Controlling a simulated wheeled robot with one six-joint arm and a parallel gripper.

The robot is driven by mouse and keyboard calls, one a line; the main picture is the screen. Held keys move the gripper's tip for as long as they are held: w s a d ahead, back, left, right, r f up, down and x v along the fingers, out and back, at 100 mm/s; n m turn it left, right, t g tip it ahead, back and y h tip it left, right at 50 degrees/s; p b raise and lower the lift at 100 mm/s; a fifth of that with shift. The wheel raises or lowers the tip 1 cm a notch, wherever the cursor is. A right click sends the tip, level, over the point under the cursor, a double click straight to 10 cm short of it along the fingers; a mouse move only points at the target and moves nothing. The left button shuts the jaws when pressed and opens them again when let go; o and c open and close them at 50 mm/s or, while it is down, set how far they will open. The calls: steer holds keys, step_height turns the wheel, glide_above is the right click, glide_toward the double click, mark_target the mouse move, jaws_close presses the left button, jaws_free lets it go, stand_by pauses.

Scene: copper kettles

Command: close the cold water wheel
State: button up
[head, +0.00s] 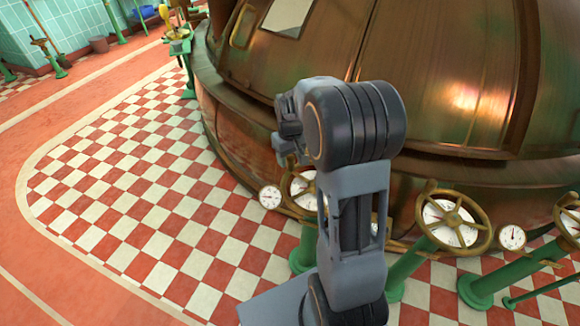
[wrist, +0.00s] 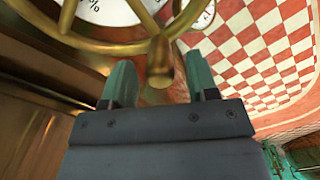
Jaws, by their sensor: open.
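A brass hand wheel (wrist: 105,45) fills the top of the wrist view, in front of a white dial. My gripper (wrist: 160,82) is open, its two green fingers on either side of a brass part of the wheel where rim and spoke meet. I cannot tell whether the fingers touch it. In the head view this seems to be the left wheel (head: 287,187), partly hidden by my arm. Two more brass wheels, one in the middle (head: 483,236) and one at the right edge (head: 568,200), stand on green posts. No label shows which is cold water.
The large copper kettle (head: 440,90) stands close behind the wheels. Small white gauges sit beside them, one at left (head: 270,197) and one at right (head: 512,237). The checkered floor (head: 150,190) to the left is open.

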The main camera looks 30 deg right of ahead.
steer(key=shift+f+b, duration=0.3)
steer(key=shift+f, duration=1.2)
jaws_close()
